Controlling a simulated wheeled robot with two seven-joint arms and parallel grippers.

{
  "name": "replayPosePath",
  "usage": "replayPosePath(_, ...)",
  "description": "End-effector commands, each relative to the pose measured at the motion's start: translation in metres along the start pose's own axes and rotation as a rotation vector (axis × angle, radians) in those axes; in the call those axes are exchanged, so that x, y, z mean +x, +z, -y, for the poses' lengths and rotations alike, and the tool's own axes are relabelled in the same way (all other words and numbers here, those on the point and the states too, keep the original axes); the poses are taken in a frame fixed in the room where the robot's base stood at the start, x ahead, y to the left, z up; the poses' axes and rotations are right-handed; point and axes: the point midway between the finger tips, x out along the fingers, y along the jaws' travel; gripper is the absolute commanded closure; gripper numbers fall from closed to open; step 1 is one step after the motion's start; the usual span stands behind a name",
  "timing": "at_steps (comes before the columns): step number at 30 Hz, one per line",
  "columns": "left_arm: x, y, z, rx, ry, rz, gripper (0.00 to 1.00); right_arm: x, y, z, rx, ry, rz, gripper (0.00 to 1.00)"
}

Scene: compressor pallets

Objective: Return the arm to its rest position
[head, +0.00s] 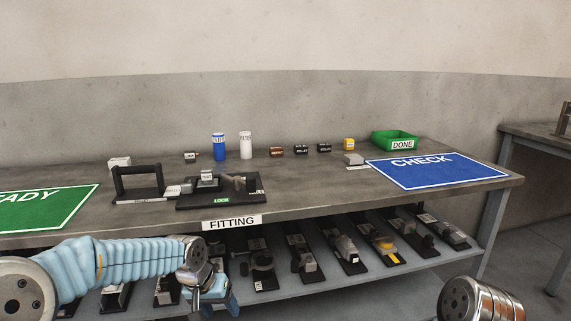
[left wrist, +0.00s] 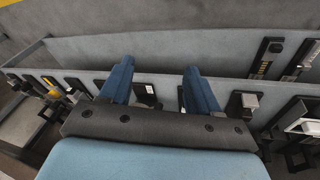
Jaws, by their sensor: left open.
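My left arm comes in from the left in the head view, in a light blue sleeve. My left gripper (head: 212,290) is below the table's front edge, in front of the lower shelf. In the left wrist view, the left gripper (left wrist: 160,88) has its two blue fingers spread wide with nothing between them. Part of my right arm (head: 480,300) shows at the bottom right of the head view. The right gripper's fingers are not in view.
The table (head: 330,190) carries a black fixture board (head: 215,205), blue and white bottles, small parts, a green DONE bin (head: 395,140) and a blue CHECK mat (head: 440,172). A green mat (head: 45,208) lies at left. The lower shelf (head: 350,275) holds several units on black bases.

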Motion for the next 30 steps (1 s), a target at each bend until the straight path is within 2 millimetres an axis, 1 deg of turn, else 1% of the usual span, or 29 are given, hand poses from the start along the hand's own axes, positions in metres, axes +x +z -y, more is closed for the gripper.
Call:
replayPosePath(1,0.044,0.023,-0.003,-0.008,0.035,0.038,0.38,0.0,0.0,0.0,0.0,0.0,0.0,0.57)
replayPosePath(2,0.067,0.036,-0.004,-0.015,0.057,0.049,0.38,0.0,0.0,0.0,0.0,0.0,0.0,0.57)
replayPosePath(3,0.097,0.056,-0.007,-0.029,0.085,0.065,0.38,0.0,0.0,0.0,0.0,0.0,0.0,0.57)
replayPosePath(5,0.137,0.09,-0.011,-0.057,0.122,0.086,0.38,0.0,0.0,0.0,0.0,0.0,0.0,0.57)
replayPosePath(6,0.161,0.115,-0.013,-0.078,0.141,0.099,0.38,0.0,0.0,0.0,0.0,0.0,0.0,0.57)
replayPosePath(8,0.189,0.155,-0.016,-0.116,0.161,0.117,0.38,0.0,0.0,0.0,0.0,0.0,0.0,0.57)
replayPosePath(9,0.204,0.18,-0.017,-0.139,0.169,0.127,0.38,0.0,0.0,0.0,0.0,0.0,0.0,0.57)
replayPosePath(10,0.213,0.199,-0.018,-0.158,0.172,0.134,0.38,0.0,0.0,0.0,0.0,0.0,0.0,0.57)
replayPosePath(12,0.227,0.237,-0.019,-0.195,0.171,0.147,0.38,0.0,0.0,0.0,0.0,0.0,0.0,0.57)
replayPosePath(15,0.235,0.275,-0.018,-0.23,0.16,0.157,0.38,0.0,0.0,0.0,0.0,0.0,0.0,0.57)
replayPosePath(18,0.237,0.295,-0.018,-0.248,0.15,0.161,0.38,0.0,0.0,0.0,0.0,0.0,0.0,0.57)
replayPosePath(21,0.238,0.299,-0.018,-0.251,0.147,0.159,0.38,0.0,0.0,0.0,0.0,0.0,0.0,0.57)
replayPosePath(30,0.238,0.298,-0.017,-0.251,0.147,0.157,0.38,0.0,0.0,0.0,0.0,0.0,0.0,0.57)
